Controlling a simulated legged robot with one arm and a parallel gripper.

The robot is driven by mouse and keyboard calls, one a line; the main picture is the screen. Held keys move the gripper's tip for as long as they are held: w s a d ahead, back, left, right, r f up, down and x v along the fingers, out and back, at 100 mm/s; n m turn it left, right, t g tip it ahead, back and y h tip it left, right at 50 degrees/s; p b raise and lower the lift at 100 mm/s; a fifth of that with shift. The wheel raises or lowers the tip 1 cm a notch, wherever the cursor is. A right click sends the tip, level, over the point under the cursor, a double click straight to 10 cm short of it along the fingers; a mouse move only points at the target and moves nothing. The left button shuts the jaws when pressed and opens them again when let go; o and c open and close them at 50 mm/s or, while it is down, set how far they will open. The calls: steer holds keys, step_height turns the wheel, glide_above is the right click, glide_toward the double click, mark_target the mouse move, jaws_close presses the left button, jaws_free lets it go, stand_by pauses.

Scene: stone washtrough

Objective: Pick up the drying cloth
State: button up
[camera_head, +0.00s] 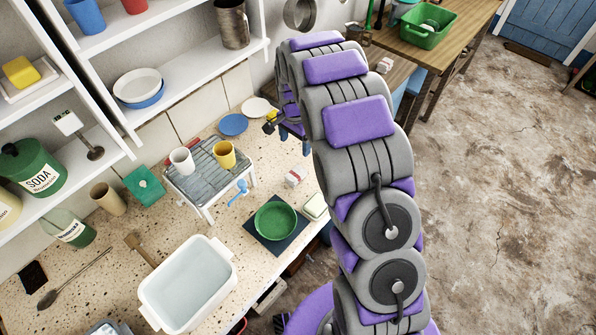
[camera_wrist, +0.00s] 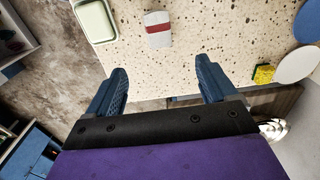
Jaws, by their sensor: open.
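A small white folded cloth with a red band, which looks like the drying cloth (camera_head: 294,178), lies on the speckled counter right of the small rack. In the wrist view the cloth (camera_wrist: 158,29) lies ahead of my gripper (camera_wrist: 161,66), roughly centred between the fingers and apart from them. My gripper is open, with nothing between its two blue fingers. In the head view my gripper (camera_head: 281,127) is partly hidden behind my arm, near the counter's far right edge.
A soap dish (camera_wrist: 96,20) lies near the cloth. A green bowl (camera_head: 276,220) stands on a dark mat. The rack (camera_head: 213,178) holds two mugs. A yellow sponge (camera_wrist: 264,74) and plates (camera_wrist: 297,64) lie right in the wrist view. A white basin (camera_head: 188,286) stands in front.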

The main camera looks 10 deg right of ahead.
steer(key=b, duration=0.2)
glide_above(297, 172)
step_height(297, 172, down, 11)
steer(key=shift+d+f, duration=0.1)
steer(key=shift+f, duration=0.1)
steer(key=shift+a+f, duration=0.35)
steer(key=shift+f, duration=0.4)
step_height(297, 172, down, 4)
steer(key=shift+s+d+r+b, duration=0.1)
steer(key=shift+r+b, duration=0.1)
steer(key=shift+b, duration=0.4)
steer(key=shift+d+f, duration=0.15)
steer(key=shift+f, duration=0.25)
steer(key=shift+c, duration=0.3)
